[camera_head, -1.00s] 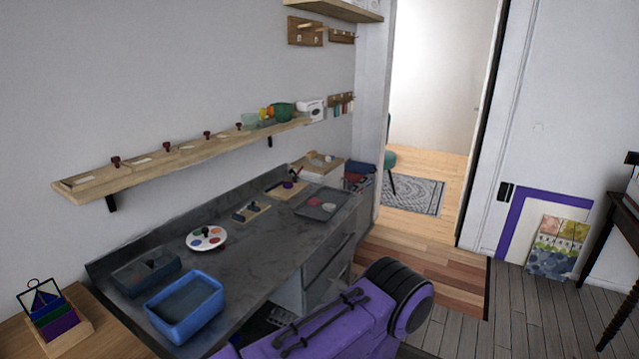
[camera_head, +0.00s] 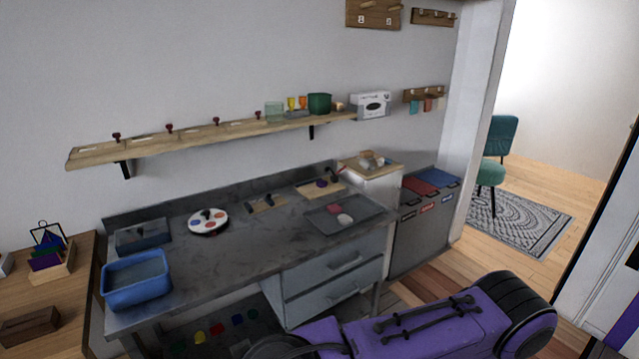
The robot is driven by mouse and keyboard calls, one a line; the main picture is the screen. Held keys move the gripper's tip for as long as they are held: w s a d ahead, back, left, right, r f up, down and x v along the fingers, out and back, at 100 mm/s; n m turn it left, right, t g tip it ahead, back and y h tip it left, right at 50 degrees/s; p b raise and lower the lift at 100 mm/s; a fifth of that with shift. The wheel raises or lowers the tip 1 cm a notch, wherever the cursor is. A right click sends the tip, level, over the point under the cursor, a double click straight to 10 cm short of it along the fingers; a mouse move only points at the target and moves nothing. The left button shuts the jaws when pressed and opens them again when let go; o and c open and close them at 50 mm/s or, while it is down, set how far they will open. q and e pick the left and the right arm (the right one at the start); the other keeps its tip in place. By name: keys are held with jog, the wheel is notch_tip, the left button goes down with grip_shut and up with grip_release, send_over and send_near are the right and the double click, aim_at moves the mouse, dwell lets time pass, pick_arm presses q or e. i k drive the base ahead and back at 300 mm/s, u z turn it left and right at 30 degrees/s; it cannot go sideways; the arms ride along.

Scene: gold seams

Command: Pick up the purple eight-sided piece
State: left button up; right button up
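A small purple piece (camera_head: 321,183) lies on a wooden board (camera_head: 335,189) at the back right of the grey workbench (camera_head: 235,262). It is too small to count its sides. A dark object lies at the board's right part, close to the piece. Neither of my grippers is in view, and nothing is seen touching the piece.
A blue tub (camera_head: 137,280), a paint palette (camera_head: 208,221), a smaller wooden board (camera_head: 267,204) and a grey tray (camera_head: 345,214) stand on the bench. A long shelf (camera_head: 215,138) hangs above. Drawers (camera_head: 335,275) are below. A purple and black body fills the bottom right foreground.

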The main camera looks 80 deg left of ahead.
aim_at(321, 184)
jog(key=u, duration=0.7)
jog(key=i, duration=0.95)
jog(key=u, duration=1)
